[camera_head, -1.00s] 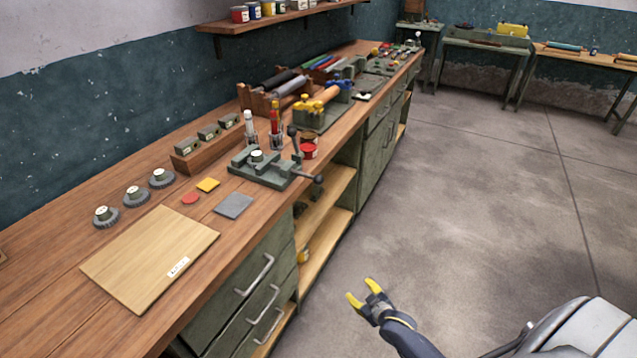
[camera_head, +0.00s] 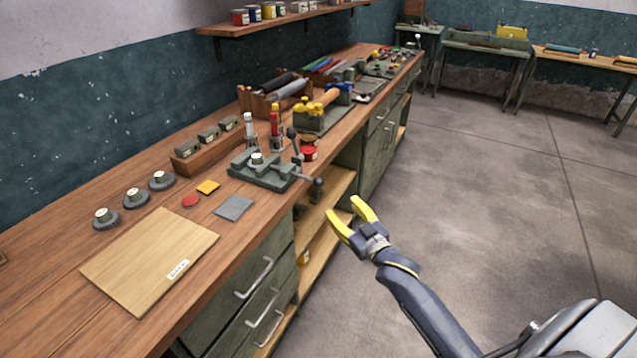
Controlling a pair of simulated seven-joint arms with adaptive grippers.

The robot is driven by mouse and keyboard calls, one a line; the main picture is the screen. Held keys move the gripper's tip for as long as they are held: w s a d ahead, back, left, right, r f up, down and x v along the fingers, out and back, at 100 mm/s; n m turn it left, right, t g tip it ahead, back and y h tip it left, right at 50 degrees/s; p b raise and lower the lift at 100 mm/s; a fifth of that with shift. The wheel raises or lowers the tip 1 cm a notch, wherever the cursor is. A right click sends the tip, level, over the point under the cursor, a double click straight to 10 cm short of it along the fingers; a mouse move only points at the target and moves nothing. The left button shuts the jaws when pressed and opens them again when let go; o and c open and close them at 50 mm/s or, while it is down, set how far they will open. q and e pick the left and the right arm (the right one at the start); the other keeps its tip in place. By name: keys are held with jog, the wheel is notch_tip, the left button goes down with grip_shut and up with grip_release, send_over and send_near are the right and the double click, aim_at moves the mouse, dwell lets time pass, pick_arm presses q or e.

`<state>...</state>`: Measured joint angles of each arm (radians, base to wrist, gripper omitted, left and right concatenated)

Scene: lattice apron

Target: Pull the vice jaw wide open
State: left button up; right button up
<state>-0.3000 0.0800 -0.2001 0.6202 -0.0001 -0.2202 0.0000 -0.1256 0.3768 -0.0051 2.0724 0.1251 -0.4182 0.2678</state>
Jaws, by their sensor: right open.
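The green vice (camera_head: 268,170) sits on the workbench near its front edge. Its handle with a dark knob (camera_head: 316,184) sticks out past the bench edge on the right. A lever with a dark ball top (camera_head: 292,133) rises from it. A small round pale-topped part (camera_head: 256,159) sits at the vice's middle; I cannot tell how far apart the jaws are. My right gripper (camera_head: 346,214) has yellow fingers spread open and empty. It is in front of the bench, below and right of the knob, apart from it. My left gripper is not in view.
A wooden board (camera_head: 150,262), a grey square (camera_head: 234,207) and several round knobbed parts lie left of the vice. The floor (camera_head: 480,220) on the right is clear.

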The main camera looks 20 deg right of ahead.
aim_at(321, 185)
jog(key=w, duration=1)
jog(key=w+a, duration=0.1)
jog(key=w, duration=0.4)
jog(key=shift+c, duration=0.5)
grip_shut()
